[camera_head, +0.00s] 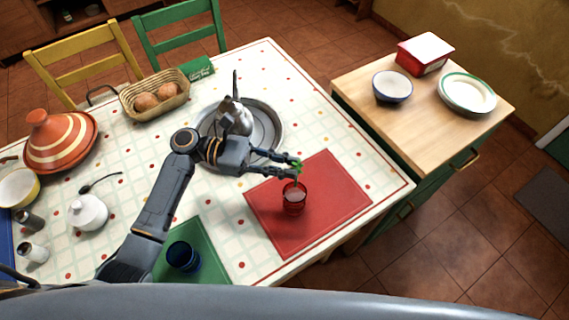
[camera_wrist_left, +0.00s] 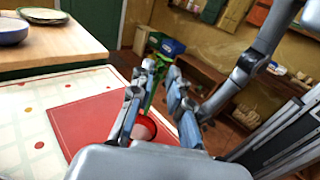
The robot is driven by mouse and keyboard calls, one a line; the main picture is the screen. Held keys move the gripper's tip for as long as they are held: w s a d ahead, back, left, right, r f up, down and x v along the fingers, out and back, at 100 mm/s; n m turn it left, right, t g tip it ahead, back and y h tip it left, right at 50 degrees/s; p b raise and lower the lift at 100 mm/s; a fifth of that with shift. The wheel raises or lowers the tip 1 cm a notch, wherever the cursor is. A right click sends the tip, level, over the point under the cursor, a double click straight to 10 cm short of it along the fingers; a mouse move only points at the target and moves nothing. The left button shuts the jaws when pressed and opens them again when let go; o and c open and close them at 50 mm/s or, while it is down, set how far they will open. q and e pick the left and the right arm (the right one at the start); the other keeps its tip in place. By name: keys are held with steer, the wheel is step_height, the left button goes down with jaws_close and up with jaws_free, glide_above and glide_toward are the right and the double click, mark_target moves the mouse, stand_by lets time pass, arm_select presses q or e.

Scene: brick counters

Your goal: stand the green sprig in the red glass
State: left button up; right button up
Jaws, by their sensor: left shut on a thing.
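The red glass (camera_head: 294,200) stands upright on the red placemat (camera_head: 330,205). It also shows in the left wrist view (camera_wrist_left: 146,128), just below the fingers. My left gripper (camera_head: 297,169) is shut on the green sprig (camera_head: 297,164), over the glass. In the left wrist view the sprig (camera_wrist_left: 151,95) shows as a green stem between the fingertips of my left gripper (camera_wrist_left: 160,75). The stem reaches down toward the glass mouth; I cannot tell whether its lower end is inside. My right gripper is not in view.
A blue glass (camera_head: 183,256) stands on a green placemat (camera_head: 215,264). A metal teapot (camera_head: 233,118) on a round tray (camera_head: 272,127) is behind my left arm. A bread basket (camera_head: 165,104) and striped tagine (camera_head: 60,142) stand farther left. A wooden-topped counter (camera_head: 420,112) is at right.

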arm_select(q)
steer(key=shift+f+b, duration=1.4)
steer(key=shift+f, duration=1.35)
steer(key=o, duration=1.3)
steer(key=shift+o, duration=0.2)
steer(key=shift+r, duration=0.15)
step_height(320, 180, up, 7)
steer(key=p, duration=0.7)
steer(key=shift+p, duration=0.4)
